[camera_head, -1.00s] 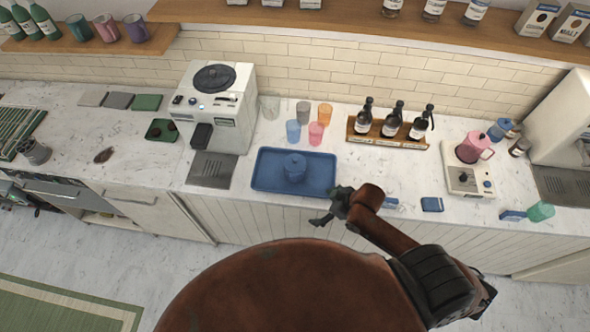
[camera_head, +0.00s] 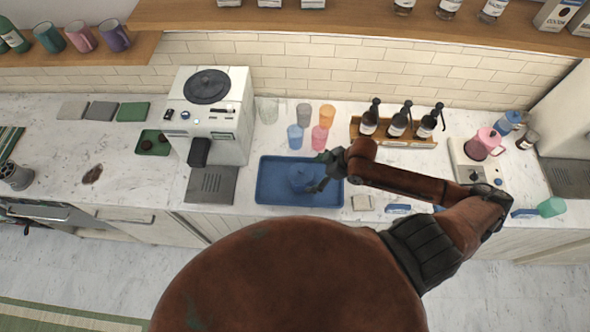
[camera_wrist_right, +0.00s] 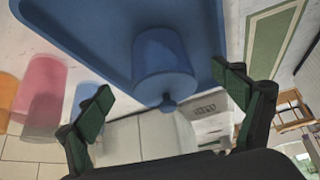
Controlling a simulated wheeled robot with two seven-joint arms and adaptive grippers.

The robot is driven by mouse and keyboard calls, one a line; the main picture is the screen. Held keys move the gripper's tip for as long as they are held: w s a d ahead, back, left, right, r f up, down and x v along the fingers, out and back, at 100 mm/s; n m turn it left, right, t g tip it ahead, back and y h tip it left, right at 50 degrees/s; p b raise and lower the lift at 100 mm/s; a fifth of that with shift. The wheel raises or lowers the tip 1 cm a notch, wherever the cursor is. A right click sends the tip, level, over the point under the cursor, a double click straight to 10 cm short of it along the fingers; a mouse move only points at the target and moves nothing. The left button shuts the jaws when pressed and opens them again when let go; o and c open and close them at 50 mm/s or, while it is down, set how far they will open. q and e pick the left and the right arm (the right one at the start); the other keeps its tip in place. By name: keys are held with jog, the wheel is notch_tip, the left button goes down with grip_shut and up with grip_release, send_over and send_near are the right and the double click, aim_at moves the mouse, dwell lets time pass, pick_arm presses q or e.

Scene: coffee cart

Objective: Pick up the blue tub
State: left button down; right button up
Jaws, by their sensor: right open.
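The blue tub (camera_head: 301,178) is a small lidded cylinder with a knob. It stands on the blue tray (camera_head: 272,198), and my right gripper (camera_head: 320,172) partly covers it in the head view. In the right wrist view the tub (camera_wrist_right: 163,62) lies ahead, between and beyond the two fingers, with its knob towards me. My right gripper (camera_wrist_right: 168,105) is open there, with nothing between its fingertips. I cannot tell whether a finger touches the tub. My left gripper is not in view.
Blue, pink, orange and grey cups (camera_head: 295,136) stand behind the tray. The coffee machine (camera_head: 210,115) is to its left. A rack of pump bottles (camera_head: 395,138) is at the back right. A small pale block (camera_head: 362,202) lies right of the tray.

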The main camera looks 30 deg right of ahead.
aim_at(308, 175)
jog(key=x, duration=0.2)
jog(key=p+x, duration=0.1)
jog(key=x, duration=0.1)
jog(key=shift+w+a+r, duration=0.2)
jog(key=shift+a, duration=0.1)
jog(key=x, duration=0.2)
jog(key=shift+w+a+f+p, duration=0.1)
jog(key=shift+w+f+p, duration=0.05)
jog(key=shift+w+p, duration=0.15)
jog(key=shift+a+f, duration=0.15)
jog(key=shift+f, duration=0.4)
jog(key=c, duration=1.2)
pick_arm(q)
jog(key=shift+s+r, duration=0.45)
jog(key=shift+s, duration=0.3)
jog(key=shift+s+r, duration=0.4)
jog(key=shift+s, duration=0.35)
pick_arm(e)
jog(key=shift+w+r, duration=0.1)
jog(key=c, duration=0.5)
